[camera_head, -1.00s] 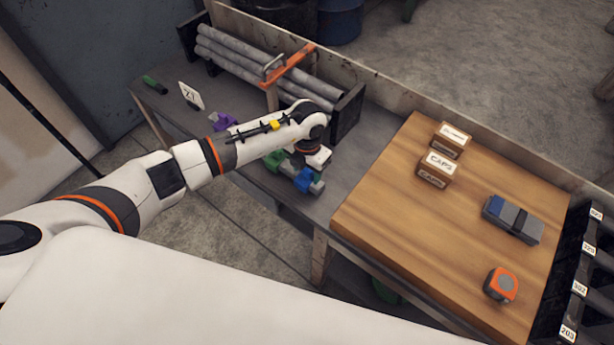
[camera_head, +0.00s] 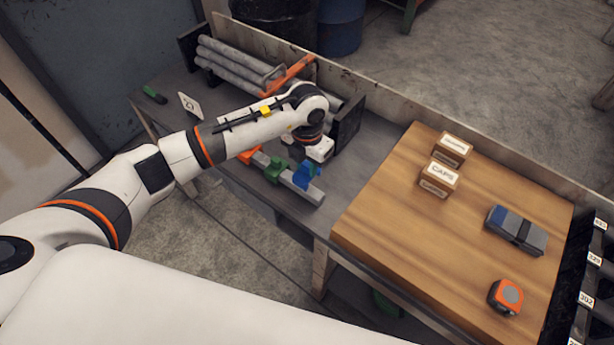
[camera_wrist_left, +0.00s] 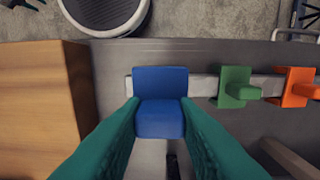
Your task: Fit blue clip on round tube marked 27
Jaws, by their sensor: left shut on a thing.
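The blue clip (camera_head: 307,171) is held in my left gripper (camera_head: 312,163), in the head view just above the near end of a grey rail (camera_head: 302,186). In the left wrist view the blue clip (camera_wrist_left: 160,100) sits between the two green fingers, in front of the rail (camera_wrist_left: 203,87). It looks raised off the rail, though the gap is hard to judge. The grey round tubes (camera_head: 240,68) lie in a rack behind my arm. A white card marked 27 (camera_head: 189,105) stands at the left. My right gripper is not in view.
A green clip (camera_wrist_left: 235,88) and an orange clip (camera_wrist_left: 297,88) remain on the rail. An orange bracket (camera_head: 290,75) crosses the tubes. A dark rack end plate (camera_head: 347,123) stands behind my gripper. A wooden board (camera_head: 400,240) with boxes lies right.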

